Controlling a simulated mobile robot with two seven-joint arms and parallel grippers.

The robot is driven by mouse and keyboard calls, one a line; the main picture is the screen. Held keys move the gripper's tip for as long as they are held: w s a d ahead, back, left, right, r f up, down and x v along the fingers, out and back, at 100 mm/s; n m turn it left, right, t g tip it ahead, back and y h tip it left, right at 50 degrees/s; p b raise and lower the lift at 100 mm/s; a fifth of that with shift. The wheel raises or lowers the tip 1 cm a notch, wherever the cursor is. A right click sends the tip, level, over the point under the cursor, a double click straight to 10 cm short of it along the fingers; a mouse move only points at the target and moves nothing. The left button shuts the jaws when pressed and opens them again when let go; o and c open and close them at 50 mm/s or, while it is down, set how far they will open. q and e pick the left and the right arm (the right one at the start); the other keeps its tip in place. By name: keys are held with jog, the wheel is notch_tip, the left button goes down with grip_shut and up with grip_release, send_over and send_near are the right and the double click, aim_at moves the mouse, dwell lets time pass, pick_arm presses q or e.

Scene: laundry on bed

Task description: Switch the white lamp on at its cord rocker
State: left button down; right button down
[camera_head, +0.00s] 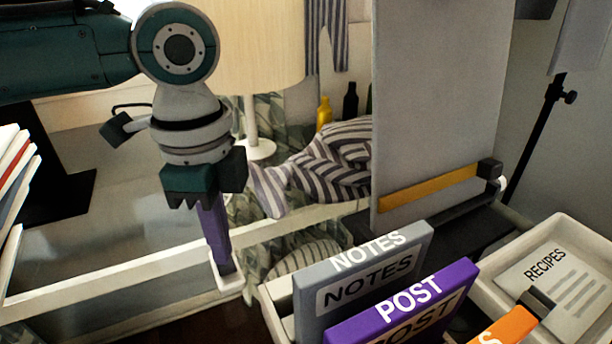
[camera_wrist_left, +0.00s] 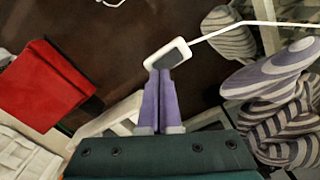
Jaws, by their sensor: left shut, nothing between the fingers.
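The white lamp has a cream shade (camera_head: 255,45) and a white stem and base (camera_head: 250,125), standing at the back in the head view. Its cord rocker, a small white switch with a grey rocker face, shows in the left wrist view (camera_wrist_left: 172,54) and in the head view (camera_head: 230,284). A white cord (camera_wrist_left: 240,25) runs from it to the right. My left gripper (camera_head: 224,266) is shut and empty, with purple fingers pointing down. In the left wrist view its tips (camera_wrist_left: 161,75) overlap the near edge of the switch; I cannot tell whether they press it.
Striped cloth (camera_head: 330,160) lies right of the lamp. A grey NOTES box (camera_head: 365,275) and a purple POST box (camera_head: 400,305) stand at the front, with a white RECIPES tray (camera_head: 590,235) to the right. A tall grey panel (camera_head: 440,90) stands behind them. A red box (camera_wrist_left: 45,85) lies at left.

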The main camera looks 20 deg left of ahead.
aim_at(226, 267)
pick_arm(q)
jog(key=shift+f+b, duration=0.5)
jog(key=shift+f, duration=0.55)
dwell(0.4)
notch_tip(226, 267, up, 7)
jog(key=p, duration=0.8)
jog(key=shift+r+p, duration=0.1)
jog(key=shift+p, duration=0.3)
